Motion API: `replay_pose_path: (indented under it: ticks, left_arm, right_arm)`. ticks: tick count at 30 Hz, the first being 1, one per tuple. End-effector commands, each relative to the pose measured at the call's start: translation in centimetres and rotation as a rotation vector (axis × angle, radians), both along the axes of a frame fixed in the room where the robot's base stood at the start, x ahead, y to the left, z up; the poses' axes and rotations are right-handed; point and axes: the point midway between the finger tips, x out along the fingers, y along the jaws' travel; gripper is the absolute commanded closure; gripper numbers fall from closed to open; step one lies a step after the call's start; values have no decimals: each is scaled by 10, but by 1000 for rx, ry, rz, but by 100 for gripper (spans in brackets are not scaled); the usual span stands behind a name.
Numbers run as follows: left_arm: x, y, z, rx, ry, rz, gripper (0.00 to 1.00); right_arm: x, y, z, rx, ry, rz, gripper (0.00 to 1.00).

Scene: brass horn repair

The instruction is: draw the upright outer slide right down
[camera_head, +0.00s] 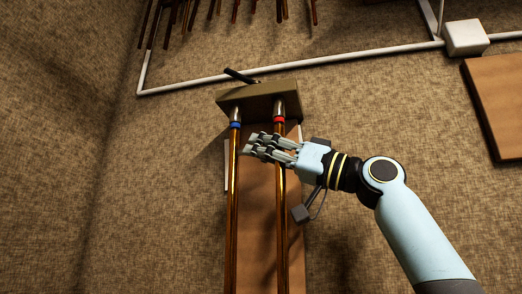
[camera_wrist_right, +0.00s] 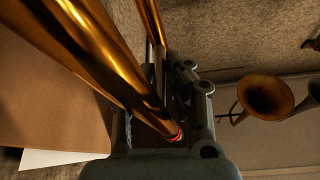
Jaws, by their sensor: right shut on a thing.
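The upright slide shows as two long brass tubes hanging below a dark block (camera_head: 258,98) on the wall. The left tube (camera_head: 232,215) has a blue band (camera_head: 235,125) at its top; the right tube (camera_head: 281,230) has a red band (camera_head: 279,119). My right gripper (camera_head: 258,146) comes in from the right and is shut on the right tube, a little below the red band. In the right wrist view the brass tube (camera_wrist_right: 110,65) runs between the fingers to the red band (camera_wrist_right: 177,136). The tubes' lower ends are out of view. My left gripper is not in view.
A brown board (camera_head: 258,215) stands behind the tubes. A white pipe (camera_head: 200,82) crosses the wall above, to a white box (camera_head: 466,37). A brown panel (camera_head: 500,100) hangs at right. Brass horns (camera_wrist_right: 266,96) show in the wrist view.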

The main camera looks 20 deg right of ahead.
Motion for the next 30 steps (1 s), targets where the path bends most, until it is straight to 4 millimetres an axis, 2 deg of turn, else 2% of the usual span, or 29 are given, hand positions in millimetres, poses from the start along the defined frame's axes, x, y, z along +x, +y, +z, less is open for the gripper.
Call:
replay_pose_path:
  ticks: [11,17,23,30]
  left_arm:
    - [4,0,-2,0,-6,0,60]
    - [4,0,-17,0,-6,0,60]
    - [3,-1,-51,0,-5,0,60]
    - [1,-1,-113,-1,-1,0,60]
  right_arm:
    - [0,0,-3,0,0,-1,100]
    - [0,0,-19,-1,2,0,100]
    - [1,0,-55,-2,4,1,100]
    - [1,0,-122,-3,6,0,100]
